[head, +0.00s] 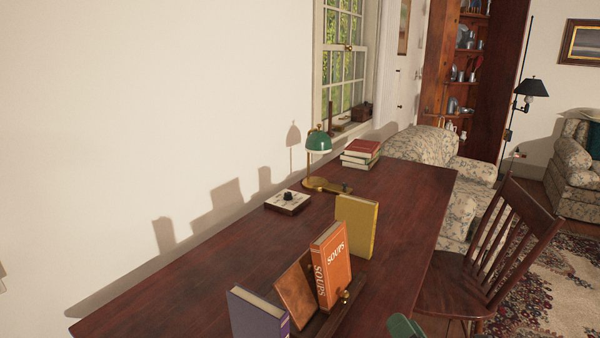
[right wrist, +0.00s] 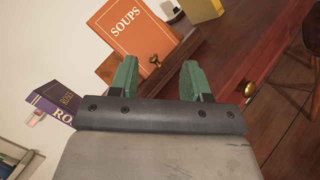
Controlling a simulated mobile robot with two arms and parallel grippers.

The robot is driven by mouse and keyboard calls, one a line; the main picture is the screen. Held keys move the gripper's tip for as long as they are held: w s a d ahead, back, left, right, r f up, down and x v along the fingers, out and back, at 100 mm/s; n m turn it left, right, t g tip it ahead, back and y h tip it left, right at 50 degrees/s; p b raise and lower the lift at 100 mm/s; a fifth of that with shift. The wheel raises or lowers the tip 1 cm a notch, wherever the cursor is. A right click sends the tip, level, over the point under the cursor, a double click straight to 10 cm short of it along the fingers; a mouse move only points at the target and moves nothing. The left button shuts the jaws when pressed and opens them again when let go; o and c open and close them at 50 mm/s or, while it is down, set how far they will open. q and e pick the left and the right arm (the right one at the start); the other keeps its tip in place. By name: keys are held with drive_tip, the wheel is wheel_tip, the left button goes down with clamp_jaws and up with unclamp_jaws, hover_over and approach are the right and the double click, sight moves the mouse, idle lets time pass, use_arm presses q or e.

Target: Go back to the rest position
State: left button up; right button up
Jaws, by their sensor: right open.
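My right gripper (head: 403,327) shows only as a bit of green at the bottom edge of the head view. In the right wrist view its two green fingers (right wrist: 157,75) stand apart with nothing between them. The orange SOUPS book (head: 331,262) stands upright in a wooden book rack (head: 345,305) on the desk, beyond the fingers in the right wrist view (right wrist: 138,35). A purple book (head: 257,315) stands at the rack's near end, and a yellow book (head: 356,226) at the far end. My left gripper is out of view.
The dark wooden desk (head: 405,200) runs along the wall. Patterned armchairs (head: 425,148) are beyond.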

drive_tip(key=s+d+f+m+g+h, duration=0.4)
drive_tip(key=s+f+m+g+h, duration=0.6)
drive_tip(key=m, duration=1.1)
drive_tip(key=s+a+f+m+g+y, duration=0.2)
drive_tip(key=s+m+g, duration=0.15)
drive_tip(key=s, duration=0.45)
drive_tip(key=s+a+f+m+g+y, duration=0.2)
drive_tip(key=s+m, duration=0.2)
drive_tip(key=s, duration=0.4)
wheel_tip(320, 180, down, 18)
drive_tip(key=w+g, duration=0.1)
drive_tip(key=w, duration=0.1)
drive_tip(key=s+f, duration=0.4)
drive_tip(key=f, duration=0.4)
drive_tip(key=s+f, duration=0.4)
drive_tip(key=f, duration=0.5)
use_arm(q)
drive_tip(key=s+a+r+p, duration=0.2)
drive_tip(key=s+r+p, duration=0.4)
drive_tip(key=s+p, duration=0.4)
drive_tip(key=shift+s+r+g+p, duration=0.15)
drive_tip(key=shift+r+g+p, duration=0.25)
drive_tip(key=shift+p, duration=1.35)
use_arm(e)
drive_tip(key=s+d+r+g, duration=0.1)
drive_tip(key=s+d+r, duration=0.1)
drive_tip(key=s+r, duration=0.4)
drive_tip(key=shift+s+d+n+g, duration=0.35)
drive_tip(key=shift+s+d, duration=0.05)
drive_tip(key=shift+s, duration=2.05)
